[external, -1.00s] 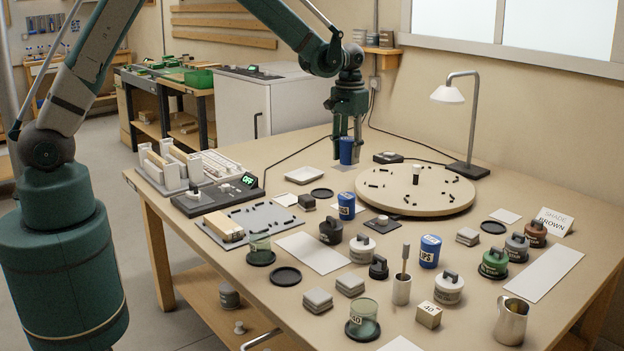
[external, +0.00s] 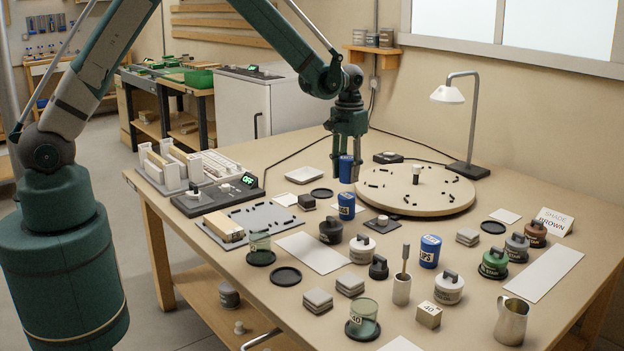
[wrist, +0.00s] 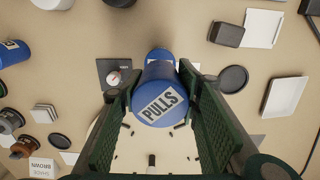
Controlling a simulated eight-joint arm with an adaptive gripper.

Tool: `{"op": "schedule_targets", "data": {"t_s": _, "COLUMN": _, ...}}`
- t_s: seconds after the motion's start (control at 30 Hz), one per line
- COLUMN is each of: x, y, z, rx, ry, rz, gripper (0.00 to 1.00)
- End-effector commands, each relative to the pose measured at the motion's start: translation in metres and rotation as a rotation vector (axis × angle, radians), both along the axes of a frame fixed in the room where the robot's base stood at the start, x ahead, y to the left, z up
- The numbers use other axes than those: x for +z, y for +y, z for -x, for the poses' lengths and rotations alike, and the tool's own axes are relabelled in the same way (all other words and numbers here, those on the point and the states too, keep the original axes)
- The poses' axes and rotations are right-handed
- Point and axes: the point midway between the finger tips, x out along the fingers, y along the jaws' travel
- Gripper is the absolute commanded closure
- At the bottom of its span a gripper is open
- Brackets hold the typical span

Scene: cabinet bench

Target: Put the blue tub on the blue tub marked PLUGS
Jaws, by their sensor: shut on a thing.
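My gripper (external: 347,160) is shut on a blue tub (external: 346,169) and holds it upright above the bench. In the wrist view the held tub (wrist: 160,100) reads PULLS on its lid, between my two fingers. A second blue tub (external: 346,206) stands on the bench below and a little nearer the camera; its label is too small to read. In the wrist view a blue tub (wrist: 160,55) shows just beyond the held one, partly hidden by it. A third blue tub (external: 430,252) stands farther right, its label ending in what looks like IPS.
The round turntable (external: 415,203) with small black pieces lies close to the right of my gripper. A white tray (external: 305,175), a black disc (external: 321,193) and a dark block (external: 306,202) lie to the left. Several lidded pots stand in front; a lamp (external: 447,95) stands behind.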

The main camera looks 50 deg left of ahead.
Motion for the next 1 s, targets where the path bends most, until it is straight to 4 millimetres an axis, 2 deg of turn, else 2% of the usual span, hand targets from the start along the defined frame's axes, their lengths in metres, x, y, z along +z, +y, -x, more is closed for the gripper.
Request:
{"op": "schedule_targets", "data": {"t_s": 0.4, "x": -0.035, "y": 0.000, "z": 0.000, "rx": 0.000, "ry": 0.000, "rz": 0.000, "gripper": 0.81}}
{"op": "schedule_targets", "data": {"t_s": 1.0, "x": -0.043, "y": 0.000, "z": 0.000, "rx": 0.000, "ry": 0.000, "rz": 0.000, "gripper": 0.81}}
